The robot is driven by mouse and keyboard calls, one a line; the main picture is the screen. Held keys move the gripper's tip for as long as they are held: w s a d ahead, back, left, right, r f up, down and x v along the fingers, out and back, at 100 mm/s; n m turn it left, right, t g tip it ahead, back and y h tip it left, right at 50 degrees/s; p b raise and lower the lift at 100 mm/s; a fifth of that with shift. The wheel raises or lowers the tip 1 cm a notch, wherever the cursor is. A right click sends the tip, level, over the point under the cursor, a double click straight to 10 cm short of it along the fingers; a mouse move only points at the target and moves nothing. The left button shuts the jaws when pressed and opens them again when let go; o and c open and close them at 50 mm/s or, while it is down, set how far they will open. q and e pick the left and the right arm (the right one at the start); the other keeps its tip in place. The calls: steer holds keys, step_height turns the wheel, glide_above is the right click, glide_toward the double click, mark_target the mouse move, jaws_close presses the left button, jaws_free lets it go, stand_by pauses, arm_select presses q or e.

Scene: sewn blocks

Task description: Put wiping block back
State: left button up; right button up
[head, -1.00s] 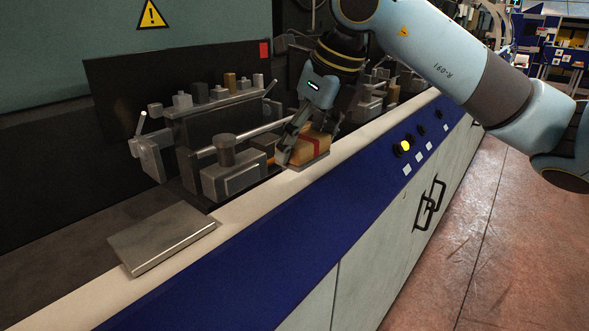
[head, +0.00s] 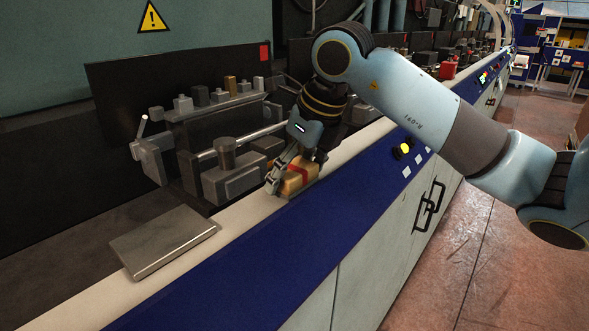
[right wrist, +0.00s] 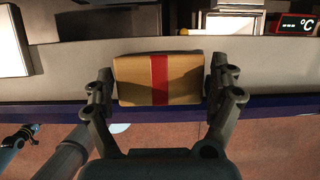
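The wiping block (head: 298,180) is a tan block with a red band around its middle. My right gripper (head: 296,172) is shut on it above the pale front ledge of the machine, near the blue panel. In the right wrist view the block (right wrist: 187,80) sits between the two fingers of the gripper (right wrist: 164,82), with a finger at each end. I cannot tell whether its underside touches the ledge. My left gripper is not in view.
A flat steel plate (head: 165,240) lies on the ledge at the lower left. Metal fixtures with a cylinder-topped block (head: 232,172) stand just behind the wiping block. The ledge (head: 240,208) between plate and block is clear. A yellow-lit button (head: 405,147) is on the blue panel.

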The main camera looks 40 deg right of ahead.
steer(key=shift+o, duration=0.4)
steer(key=shift+r, duration=0.1)
steer(key=shift+r, duration=0.25)
steer(key=v, duration=1.1)
steer(key=shift+s+r, duration=0.2)
